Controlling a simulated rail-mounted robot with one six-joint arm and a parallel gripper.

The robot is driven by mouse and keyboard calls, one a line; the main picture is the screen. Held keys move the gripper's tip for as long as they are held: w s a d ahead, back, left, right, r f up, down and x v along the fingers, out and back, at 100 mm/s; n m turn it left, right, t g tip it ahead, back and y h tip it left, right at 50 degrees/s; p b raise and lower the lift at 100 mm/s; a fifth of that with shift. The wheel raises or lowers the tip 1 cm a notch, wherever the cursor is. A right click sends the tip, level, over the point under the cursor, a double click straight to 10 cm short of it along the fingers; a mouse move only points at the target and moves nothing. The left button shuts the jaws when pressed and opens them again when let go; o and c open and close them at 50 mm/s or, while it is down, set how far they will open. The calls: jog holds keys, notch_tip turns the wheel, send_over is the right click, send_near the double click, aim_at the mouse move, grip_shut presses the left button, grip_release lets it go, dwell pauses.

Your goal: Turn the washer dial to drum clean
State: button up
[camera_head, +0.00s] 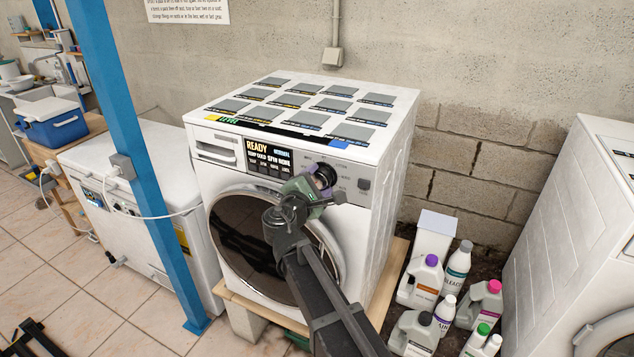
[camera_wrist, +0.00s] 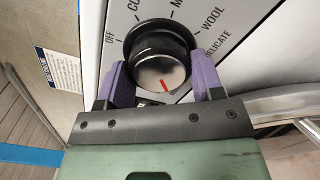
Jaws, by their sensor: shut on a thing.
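The washer (camera_head: 225,195) is white, with a round dark door and a lit panel (camera_head: 270,157) reading "READY". Its dial shows in the wrist view as a black knob (camera_wrist: 158,48) with a silver face and a short red mark pointing down and slightly right. Printed words around it include "OFF", "WOOL" and "DELICATE"; others are cut off or hidden, and I cannot read "drum clean". My gripper (camera_wrist: 162,78) is shut on the dial, one purple finger on each side. In the head view my gripper (camera_head: 312,184) partly covers the dial (camera_head: 325,176).
Several bottles (camera_head: 421,280) and a white box (camera_head: 432,240) stand right of the washer. Another white machine (camera_head: 590,220) is at far right. A blue post (camera_head: 125,130) and a white chest (camera_head: 140,200) stand left. Flat tiles (camera_head: 300,100) cover the washer top.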

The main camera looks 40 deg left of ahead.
jog(key=n, duration=0.5)
jog(key=shift+d+f, duration=0.1)
dwell(0.4)
jog(key=o, duration=0.9)
jog(key=s, duration=0.3)
jog(key=s+d, duration=0.1)
jog(key=s, duration=0.3)
jog(key=s+d, duration=0.1)
jog(key=s, duration=0.2)
jog(key=shift+s, duration=0.3)
